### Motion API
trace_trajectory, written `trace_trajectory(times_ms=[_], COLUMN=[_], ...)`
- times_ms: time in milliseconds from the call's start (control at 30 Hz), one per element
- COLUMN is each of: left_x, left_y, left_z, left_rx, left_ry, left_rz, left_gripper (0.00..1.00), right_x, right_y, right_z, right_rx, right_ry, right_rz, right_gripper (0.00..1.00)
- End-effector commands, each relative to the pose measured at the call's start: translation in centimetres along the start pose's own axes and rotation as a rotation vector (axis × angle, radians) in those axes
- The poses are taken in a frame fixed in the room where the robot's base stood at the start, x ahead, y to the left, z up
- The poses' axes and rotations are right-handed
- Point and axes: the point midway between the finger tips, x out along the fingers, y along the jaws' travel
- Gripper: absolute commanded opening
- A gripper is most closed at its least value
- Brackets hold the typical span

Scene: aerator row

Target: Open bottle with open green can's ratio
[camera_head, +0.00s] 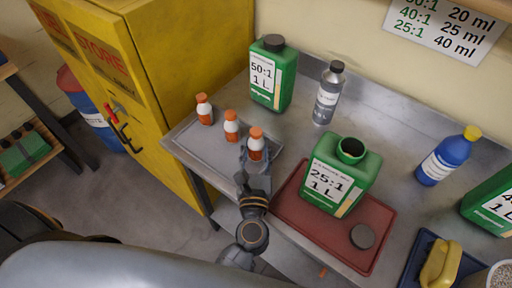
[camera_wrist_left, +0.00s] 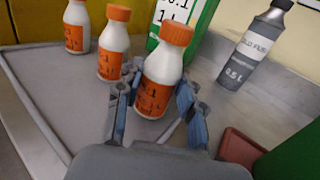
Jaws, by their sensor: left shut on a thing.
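The open green can (camera_head: 351,172) stands on a red tray (camera_head: 290,207) with its mouth uncovered. Its label reads 25:1, 1 L. A dark round cap (camera_head: 362,236) lies on the tray beside it. Several small white bottles with orange caps stand in a row on a grey tray: one at the far end (camera_head: 204,108), one in the middle (camera_head: 231,126), one nearest (camera_head: 256,145). All are capped. My left gripper (camera_head: 255,160) is shut around the nearest bottle, which also shows in the left wrist view (camera_wrist_left: 164,75). Its label print is too blurred to read surely.
A closed green can marked 50:1 (camera_head: 272,75), a grey bottle (camera_head: 327,94) and a blue bottle (camera_head: 447,157) stand on the metal bench. A wall chart (camera_head: 450,27) pairs 25:1 with 40 ml. A yellow cabinet (camera_head: 185,65) is at left; another green can (camera_head: 490,205) at right.

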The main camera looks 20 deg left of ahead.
Motion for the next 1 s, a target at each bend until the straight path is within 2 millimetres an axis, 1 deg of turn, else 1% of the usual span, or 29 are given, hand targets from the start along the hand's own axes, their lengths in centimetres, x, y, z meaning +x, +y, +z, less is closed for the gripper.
trace_trajectory(times_ms=[33,167,400,433,467,600,700,833,1000], left_x=[0.0,-0.1,-4.1,-4.6,-5.4,-8.1,-9.5,-10.7,-11.3], left_y=[0.0,0.1,3.0,3.3,3.9,5.8,6.8,7.7,8.2], left_z=[1.0,3.1,8.9,9.3,8.9,10.2,10.9,11.5,12.0], left_rx=[-0.001,0.0,0.002,0.003,0.004,0.002,0.002,0.002,0.001], left_ry=[0.0,0.0,0.002,0.002,0.003,0.002,0.001,0.001,-0.001], left_rz=[0.0,0.0,0.0,0.0,-0.001,-0.001,-0.002,-0.001,0.0], left_gripper=[0.07,0.07,0.07,0.07,0.07,0.07,0.07,0.07,0.07], right_x=[-0.9,-2.7,-7.1,-7.3,-6.7,-6.7,-6.5,-6.4,-6.3], right_y=[0.0,0.0,0.1,0.1,0.1,0.1,0.1,0.1,0.1], right_z=[-0.1,-0.2,-0.7,-0.7,-0.6,-0.6,-0.6,-0.6,-0.6], right_rx=[0.0,0.0,0.0,0.0,0.0,0.0,0.0,0.0,0.0], right_ry=[0.0,0.0,0.0,0.0,0.0,0.0,0.0,0.0,-0.001], right_rz=[0.0,0.0,0.0,0.0,0.0,0.0,0.0,0.0,0.0], right_gripper=[0.46,0.46,0.46,0.46,0.46,0.46,0.46,0.46,0.46])
